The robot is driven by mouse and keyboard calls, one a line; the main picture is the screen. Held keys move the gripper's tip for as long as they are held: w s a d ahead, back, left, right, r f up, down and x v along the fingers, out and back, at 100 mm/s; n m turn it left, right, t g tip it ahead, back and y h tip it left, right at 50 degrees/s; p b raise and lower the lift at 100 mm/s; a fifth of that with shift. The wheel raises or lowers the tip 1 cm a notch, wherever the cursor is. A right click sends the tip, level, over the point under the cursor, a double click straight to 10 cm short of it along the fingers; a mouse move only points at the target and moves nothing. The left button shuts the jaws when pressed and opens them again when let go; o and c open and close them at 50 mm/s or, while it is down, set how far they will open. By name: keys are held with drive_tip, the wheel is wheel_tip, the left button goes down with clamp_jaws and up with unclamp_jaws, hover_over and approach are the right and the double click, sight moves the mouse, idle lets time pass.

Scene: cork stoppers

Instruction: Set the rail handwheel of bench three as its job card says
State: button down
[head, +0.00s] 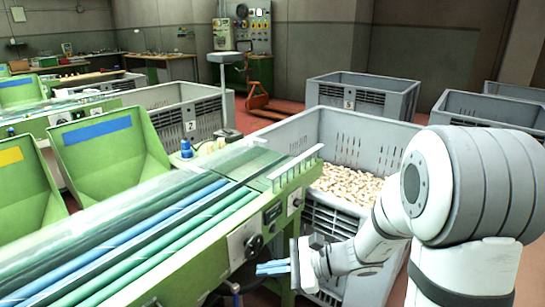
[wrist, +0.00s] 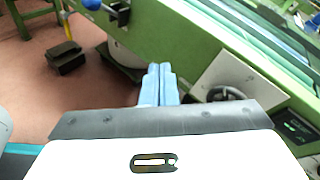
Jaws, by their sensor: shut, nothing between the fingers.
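The dark handwheel (head: 254,245) sits on a pale square plate (head: 237,249) on the side of the green bench. In the wrist view the handwheel (wrist: 226,94) shows right of my fingers, its lower part hidden by my gripper's body, with the pale plate (wrist: 232,72) behind it. Any marks on the plate are too small to read. My gripper (head: 258,269) has its blue fingers together and empty, just below and in front of the handwheel, apart from it. The fingers (wrist: 160,67) also show closed in the wrist view. I cannot make out a job card or bench number.
A small dark display (head: 272,213) and a second dial (head: 296,201) are on the same bench side. A grey crate of corks (head: 350,135) stands behind my arm. In the wrist view, a dark block (wrist: 66,58) and a blue knob (wrist: 92,4) are at the left.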

sight(256, 243)
drive_tip(key=w+d+f+m+t, duration=0.2)
drive_tip(key=w+m+t, duration=0.3)
drive_tip(key=w, duration=0.1)
drive_tip(key=w+d+f+m+t, duration=0.2)
drive_tip(key=w+m+t, duration=0.25)
drive_tip(key=w, duration=0.25)
drive_tip(key=x, duration=0.6)
drive_tip(key=shift+m+b, duration=0.35)
drive_tip(key=shift+m, duration=0.1)
drive_tip(key=shift+s+a+f, duration=0.15)
drive_tip(key=shift+f, duration=0.2)
drive_tip(key=shift+s+a+b, duration=0.15)
drive_tip(key=shift+s+b, duration=0.05)
drive_tip(key=shift+b, duration=0.15)
drive_tip(key=shift+s+a+r+b, duration=0.15)
drive_tip(key=shift+s+a+b, duration=0.5)
drive_tip(key=shift+s, duration=0.15)
drive_tip(key=shift+s+a+b, duration=0.45)
drive_tip(key=shift+s+b, duration=0.15)
drive_tip(key=shift+b, duration=0.05)
drive_tip(key=shift+s+a, duration=0.1)
